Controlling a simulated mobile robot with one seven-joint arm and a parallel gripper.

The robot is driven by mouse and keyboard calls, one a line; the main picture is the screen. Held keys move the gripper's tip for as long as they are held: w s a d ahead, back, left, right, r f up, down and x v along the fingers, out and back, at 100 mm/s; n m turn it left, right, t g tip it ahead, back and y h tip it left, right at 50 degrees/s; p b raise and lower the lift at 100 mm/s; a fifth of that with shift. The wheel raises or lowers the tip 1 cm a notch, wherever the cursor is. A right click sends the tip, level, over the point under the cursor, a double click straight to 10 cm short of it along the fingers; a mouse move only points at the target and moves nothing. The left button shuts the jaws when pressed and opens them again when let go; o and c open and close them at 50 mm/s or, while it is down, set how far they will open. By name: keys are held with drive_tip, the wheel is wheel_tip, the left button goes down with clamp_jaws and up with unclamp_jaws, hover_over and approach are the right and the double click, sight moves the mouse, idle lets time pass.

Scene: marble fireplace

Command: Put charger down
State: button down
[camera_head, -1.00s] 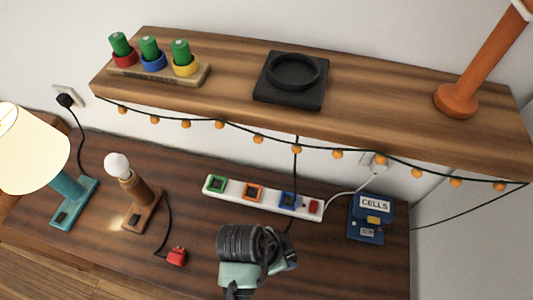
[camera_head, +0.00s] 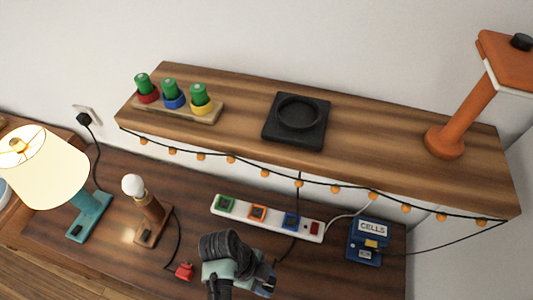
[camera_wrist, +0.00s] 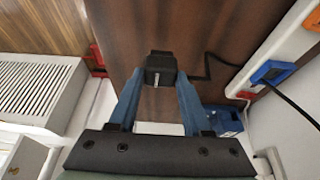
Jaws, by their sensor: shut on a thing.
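My gripper (camera_wrist: 160,78) shows in the wrist view with its two blue-grey fingers shut on a small black block, the charger (camera_wrist: 160,70). A white mark shows on the charger's near face, and a black cord leaves its right side. The gripper holds it over the dark brown wooden surface (camera_wrist: 215,30); I cannot tell whether it touches the wood. In the head view my gripper (camera_head: 266,284) is at the bottom, below the white power strip (camera_head: 268,222). My wrist hides most of the charger there.
A round-ringed black dock (camera_head: 297,121) and a ring-and-cylinder stand (camera_head: 178,103) sit on the wooden mantel (camera_head: 370,145) above. A bulb lamp (camera_head: 150,220), a red plug (camera_head: 184,271) and a blue cells box (camera_head: 367,243) surround my gripper. Hanging lights (camera_head: 265,173) line the mantel's edge.

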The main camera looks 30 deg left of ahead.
sight(266, 285)
wheel_tip(266, 285, down, 3)
drive_tip(key=shift+f, duration=0.15)
drive_tip(key=shift+f, duration=0.1)
drive_tip(key=shift+f+b, duration=0.5)
drive_tip(key=shift+c, duration=1.7)
unclamp_jaws()
drive_tip(key=shift+r+p, duration=0.3)
drive_tip(key=shift+r, duration=0.05)
drive_tip(key=v, duration=1.2)
drive_tip(key=shift+r, duration=0.25)
